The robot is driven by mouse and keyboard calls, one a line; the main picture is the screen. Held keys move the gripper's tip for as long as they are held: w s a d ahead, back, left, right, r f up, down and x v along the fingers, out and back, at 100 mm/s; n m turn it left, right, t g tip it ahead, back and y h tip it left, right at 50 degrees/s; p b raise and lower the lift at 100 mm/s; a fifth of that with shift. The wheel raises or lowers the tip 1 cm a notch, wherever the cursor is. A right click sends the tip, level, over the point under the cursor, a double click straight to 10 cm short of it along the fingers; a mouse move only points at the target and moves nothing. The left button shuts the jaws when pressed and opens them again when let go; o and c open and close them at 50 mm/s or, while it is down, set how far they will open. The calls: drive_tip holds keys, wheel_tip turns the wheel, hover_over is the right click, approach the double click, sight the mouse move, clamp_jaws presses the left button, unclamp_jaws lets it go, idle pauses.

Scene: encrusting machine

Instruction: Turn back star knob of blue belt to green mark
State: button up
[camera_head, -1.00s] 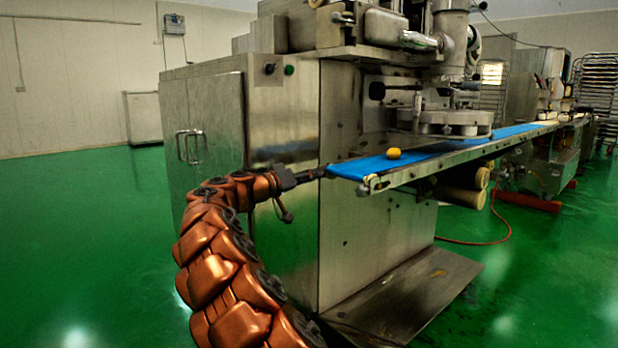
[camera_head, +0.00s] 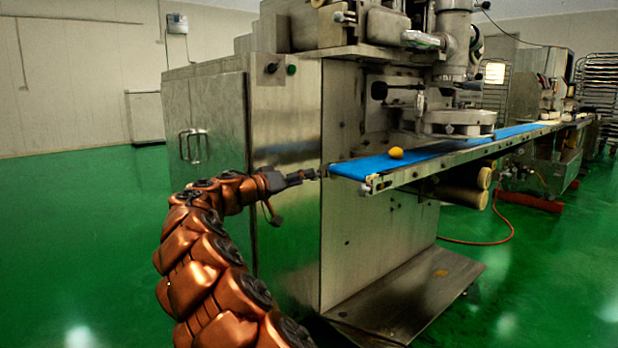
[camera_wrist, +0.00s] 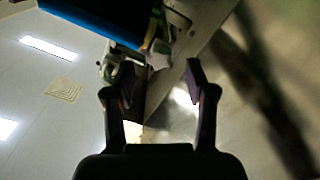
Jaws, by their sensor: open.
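The blue belt (camera_head: 360,168) runs along the side of the steel machine, with a yellow dough ball (camera_head: 396,152) on it near the left end. The belt's end also shows at the top of the wrist view (camera_wrist: 95,15). My gripper (camera_head: 318,173) is just left of the belt's near-left end. In the wrist view my gripper (camera_wrist: 160,82) has its two fingers apart with nothing between them. Small metal fittings at the belt's end lie beyond the fingertips, blurred. I cannot make out the back star knob or the green mark in either view.
The steel cabinet (camera_head: 290,200) of the machine stands behind my arm. A metal plate (camera_head: 410,290) lies low at its foot. An orange hose (camera_head: 490,242) crosses the green floor. The floor to the left is clear.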

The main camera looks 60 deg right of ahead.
drive_tip(key=v, duration=0.8)
drive_tip(key=shift+a, duration=0.15)
